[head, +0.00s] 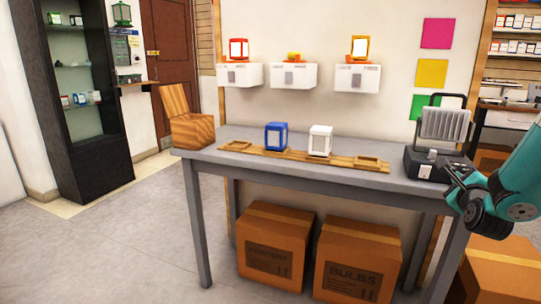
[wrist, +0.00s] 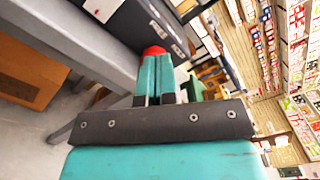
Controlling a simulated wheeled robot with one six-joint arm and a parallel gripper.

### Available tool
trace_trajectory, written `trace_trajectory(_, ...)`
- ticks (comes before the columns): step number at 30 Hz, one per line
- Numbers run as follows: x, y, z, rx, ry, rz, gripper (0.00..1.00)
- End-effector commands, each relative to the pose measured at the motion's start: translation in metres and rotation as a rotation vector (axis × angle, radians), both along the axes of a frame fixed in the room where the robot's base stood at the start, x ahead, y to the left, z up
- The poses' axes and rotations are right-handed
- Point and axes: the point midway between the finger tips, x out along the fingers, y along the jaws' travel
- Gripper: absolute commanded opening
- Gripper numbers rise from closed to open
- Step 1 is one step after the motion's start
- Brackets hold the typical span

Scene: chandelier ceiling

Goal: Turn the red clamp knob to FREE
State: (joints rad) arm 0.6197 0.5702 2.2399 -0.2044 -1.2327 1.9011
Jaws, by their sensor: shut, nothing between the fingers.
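The red clamp knob (wrist: 154,50) shows in the wrist view on the side of a black box (wrist: 125,18), just beyond the tips of my gripper (wrist: 155,60). The two teal fingers are shut together with nothing between them. The tips overlap the knob in the picture, so I cannot tell whether they touch it. In the head view, the black box (head: 426,168) stands at the table's right end beside my arm, and the knob cannot be made out there.
A grey lamp panel (head: 444,125) stands on the box. The grey table (head: 215,158) also holds a wooden board (head: 262,151) with a blue lantern (head: 276,137) and a white lantern (head: 320,140). Cardboard boxes (head: 275,245) sit underneath. Open floor lies left of the table.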

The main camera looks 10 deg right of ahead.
Motion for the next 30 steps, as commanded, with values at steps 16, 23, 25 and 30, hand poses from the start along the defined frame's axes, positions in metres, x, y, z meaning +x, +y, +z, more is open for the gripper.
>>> trace_trajectory(16,0.037,-0.023,0.001,-0.001,-0.001,0.000,0.00)
trace_trajectory(23,0.038,-0.023,-0.001,0.000,0.000,0.001,0.00)
trace_trajectory(25,0.038,-0.022,-0.001,0.000,0.000,0.001,0.00)
trace_trajectory(30,0.038,-0.023,-0.003,0.002,0.002,0.001,0.00)
